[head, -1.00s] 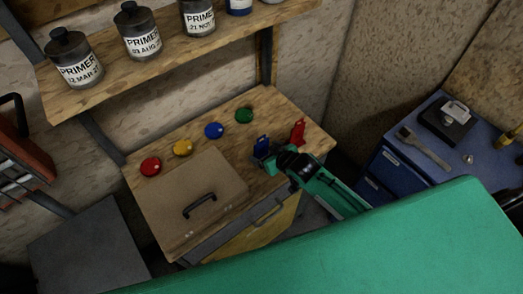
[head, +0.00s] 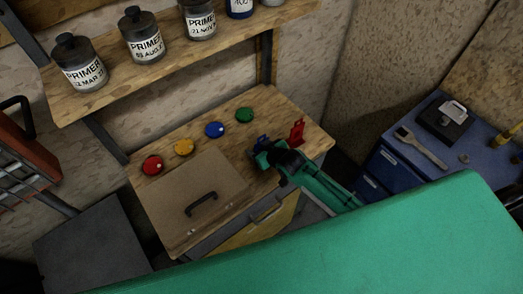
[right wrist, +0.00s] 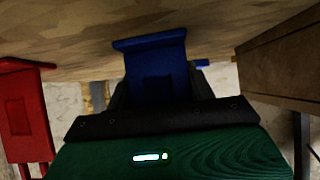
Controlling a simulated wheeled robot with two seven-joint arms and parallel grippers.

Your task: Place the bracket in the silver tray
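A blue bracket-like piece (head: 262,142) stands at the right part of the wooden bench. A similar red piece (head: 297,131) stands just right of it. My right gripper (head: 268,157) is at the blue piece. In the right wrist view the blue piece (right wrist: 155,65) is straight ahead, with dark fingers close on both sides of its lower part; whether they grip it is unclear. The red piece (right wrist: 28,110) is at the left there. My left gripper is not in view. I cannot make out a silver tray.
The bench (head: 165,212) holds red, yellow, blue and green round discs and a brown handled panel (head: 195,190). A shelf (head: 115,90) with primer bottles (head: 80,65) is above. A blue cabinet (head: 390,165) at the right bears a brush (head: 420,147) and a black box (head: 440,125).

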